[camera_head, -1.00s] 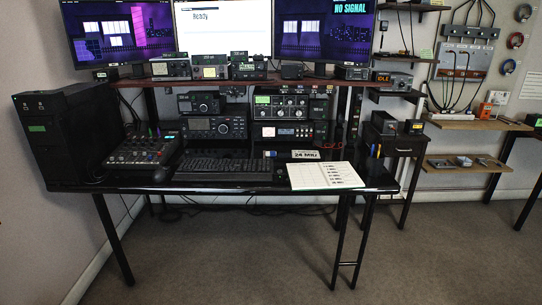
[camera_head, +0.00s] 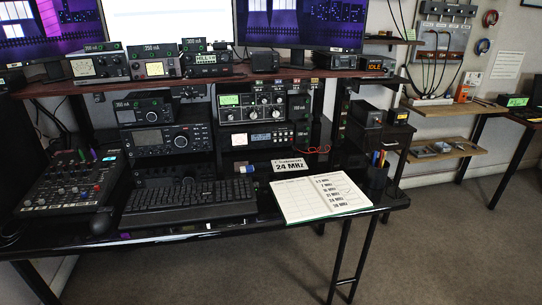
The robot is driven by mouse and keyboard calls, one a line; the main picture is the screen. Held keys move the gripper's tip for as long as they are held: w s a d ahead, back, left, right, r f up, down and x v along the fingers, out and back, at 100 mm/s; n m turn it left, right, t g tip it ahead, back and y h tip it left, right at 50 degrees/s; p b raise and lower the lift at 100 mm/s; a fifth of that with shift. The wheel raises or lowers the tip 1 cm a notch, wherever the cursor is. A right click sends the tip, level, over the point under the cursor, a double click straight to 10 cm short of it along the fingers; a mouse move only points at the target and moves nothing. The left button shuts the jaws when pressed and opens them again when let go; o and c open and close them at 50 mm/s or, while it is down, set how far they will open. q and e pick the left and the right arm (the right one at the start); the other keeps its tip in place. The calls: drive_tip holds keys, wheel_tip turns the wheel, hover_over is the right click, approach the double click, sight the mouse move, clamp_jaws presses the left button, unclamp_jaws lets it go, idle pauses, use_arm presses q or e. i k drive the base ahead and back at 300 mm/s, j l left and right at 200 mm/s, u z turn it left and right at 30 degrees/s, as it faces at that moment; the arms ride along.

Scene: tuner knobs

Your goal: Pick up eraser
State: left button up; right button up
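I cannot make out an eraser for sure. A small pale item (camera_head: 246,168) lies on the black desk (camera_head: 200,232) behind the keyboard; it is too small to identify. A white block marked 24 MHz (camera_head: 290,165) stands to the right of it, behind an open notebook (camera_head: 322,196). The notebook lists several MHz values. Neither of my grippers is in view.
A keyboard (camera_head: 188,203) and a mixer (camera_head: 72,182) fill the desk's left and middle. A pen cup (camera_head: 376,178) stands at the right. Radios (camera_head: 265,103) stand under the raised shelf (camera_head: 200,80). Bare floor (camera_head: 440,250) lies at the right.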

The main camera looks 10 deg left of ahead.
sight(246, 168)
drive_tip(key=i+j+z, duration=0.35)
drive_tip(key=j, duration=0.25)
drive_tip(key=i+j+z, duration=0.2)
drive_tip(key=j, duration=0.15)
drive_tip(key=i+j+z, duration=0.15)
drive_tip(key=j, duration=0.2)
drive_tip(key=i+j+z, duration=0.2)
drive_tip(key=j, duration=0.2)
drive_tip(key=k+l, duration=0.05)
drive_tip(key=k, duration=0.05)
